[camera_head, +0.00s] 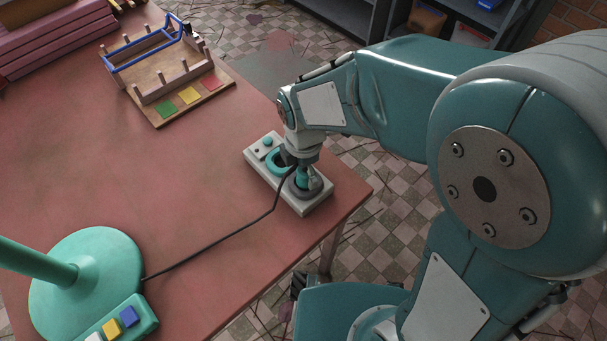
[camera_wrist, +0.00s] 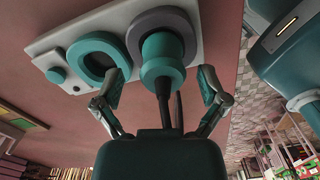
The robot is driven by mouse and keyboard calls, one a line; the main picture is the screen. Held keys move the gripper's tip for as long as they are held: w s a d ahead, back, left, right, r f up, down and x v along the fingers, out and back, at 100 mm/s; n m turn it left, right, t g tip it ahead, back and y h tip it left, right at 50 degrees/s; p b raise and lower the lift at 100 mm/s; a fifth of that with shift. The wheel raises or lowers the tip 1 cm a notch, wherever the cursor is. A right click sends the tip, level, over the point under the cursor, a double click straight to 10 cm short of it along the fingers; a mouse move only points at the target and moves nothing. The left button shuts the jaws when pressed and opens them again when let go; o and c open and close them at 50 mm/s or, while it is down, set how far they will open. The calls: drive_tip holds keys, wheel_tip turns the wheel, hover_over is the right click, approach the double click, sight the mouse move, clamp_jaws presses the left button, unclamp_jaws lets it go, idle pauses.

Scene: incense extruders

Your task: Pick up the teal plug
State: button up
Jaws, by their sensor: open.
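The teal plug (camera_wrist: 162,58) stands at the grey-ringed socket (camera_wrist: 160,18) on a white socket panel (camera_wrist: 212,25); how deep it sits is hidden. A dark cable leaves its back. My gripper (camera_wrist: 160,78) is open, with one finger on each side of the plug and visible gaps between. In the head view my gripper (camera_head: 302,172) points down at the panel (camera_head: 320,206) near the table's right edge, largely covering the plug. The teal-ringed socket (camera_wrist: 97,60) beside it is empty.
The black cable (camera_head: 235,231) crosses the red table (camera_head: 150,180) to a teal lamp base (camera_head: 85,285). A wooden rack (camera_head: 165,72) with blue bars stands at the back. The table between them is clear. Shelves (camera_head: 400,15) stand beyond the table.

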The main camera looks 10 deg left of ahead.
drive_tip(key=shift+d+f, duration=0.2)
drive_tip(key=shift+f, duration=0.35)
drive_tip(key=shift+a, duration=0.1)
clamp_jaws()
